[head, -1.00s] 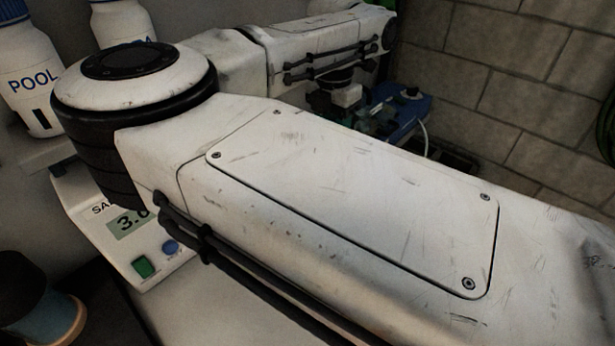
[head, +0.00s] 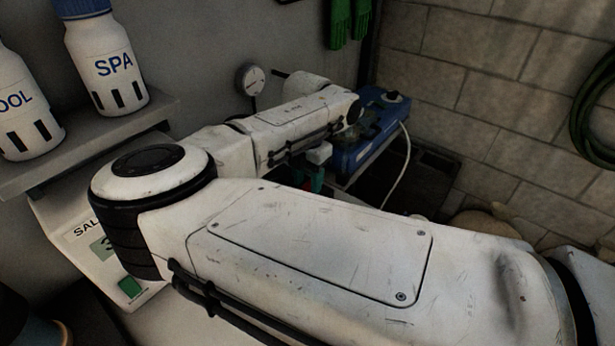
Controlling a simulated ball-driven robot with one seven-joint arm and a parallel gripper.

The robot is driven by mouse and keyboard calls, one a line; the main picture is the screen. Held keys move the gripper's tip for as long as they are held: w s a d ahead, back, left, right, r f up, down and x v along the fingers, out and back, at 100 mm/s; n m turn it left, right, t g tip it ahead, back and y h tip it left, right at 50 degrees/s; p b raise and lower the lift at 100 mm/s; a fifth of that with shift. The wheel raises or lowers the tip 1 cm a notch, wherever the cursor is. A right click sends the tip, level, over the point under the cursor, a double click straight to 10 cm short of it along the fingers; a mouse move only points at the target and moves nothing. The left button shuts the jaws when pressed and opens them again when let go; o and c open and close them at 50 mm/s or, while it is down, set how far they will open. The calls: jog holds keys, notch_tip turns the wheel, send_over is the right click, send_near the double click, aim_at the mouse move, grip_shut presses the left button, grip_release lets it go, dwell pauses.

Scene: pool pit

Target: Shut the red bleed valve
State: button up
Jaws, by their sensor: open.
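I cannot make out the red bleed valve in the head view; my arm covers much of the middle of the picture and may hide it. My gripper (head: 317,178) is only partly seen, small and dark, below the far end of my arm and in front of the blue box. It is open. What lies between or below its fingers is hidden by my arm. A round pressure gauge (head: 251,80) with a pale dial stands near the wall behind my arm.
A blue box (head: 372,132) with a white cable (head: 400,165) stands right of my gripper. SPA (head: 108,68) and POOL (head: 22,112) bottles stand on a shelf (head: 100,148) above a salt meter (head: 128,288). Green gloves (head: 346,22) and a hose (head: 580,110) hang behind; tan sacks (head: 485,225) lie right.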

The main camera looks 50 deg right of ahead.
jog(key=shift+f, duration=0.1)
jog(key=shift+c, duration=0.4)
grip_shut()
